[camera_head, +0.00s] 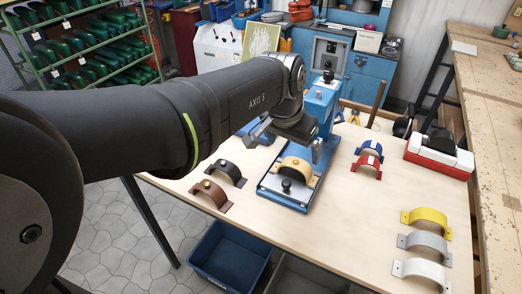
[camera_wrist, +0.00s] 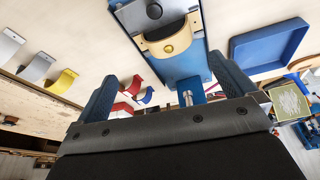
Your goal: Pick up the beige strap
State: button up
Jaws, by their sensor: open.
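The beige strap (camera_head: 297,164) is an arched band with a gold knob. It sits on the plate of a blue press (camera_head: 284,200) in the middle of the table. In the wrist view the beige strap (camera_wrist: 190,29) shows on the press, ahead of my fingers and roughly between them. My gripper (camera_head: 289,148) is above the strap, with its fingers spread. In the wrist view my gripper (camera_wrist: 166,85) is open and empty, its fingers apart from the strap. My wrist and fingers hide part of the press in the head view.
Black (camera_head: 229,172) and brown (camera_head: 210,194) straps lie left of the press. Blue (camera_head: 370,148) and red (camera_head: 367,166) ones lie right. Yellow (camera_head: 427,219), grey (camera_head: 425,243) and white (camera_head: 422,270) straps line the right edge. A blue tray (camera_wrist: 268,45) is beside the press.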

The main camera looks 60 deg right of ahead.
jog(key=n, duration=0.2)
send_near(295, 163)
jog(key=shift+t, duration=0.4)
jog(key=x, duration=1.1)
jog(key=shift+s+f, duration=0.2)
jog(key=shift+s, duration=0.1)
jog(key=c, duration=1)
jog(key=shift+o, duration=0.2)
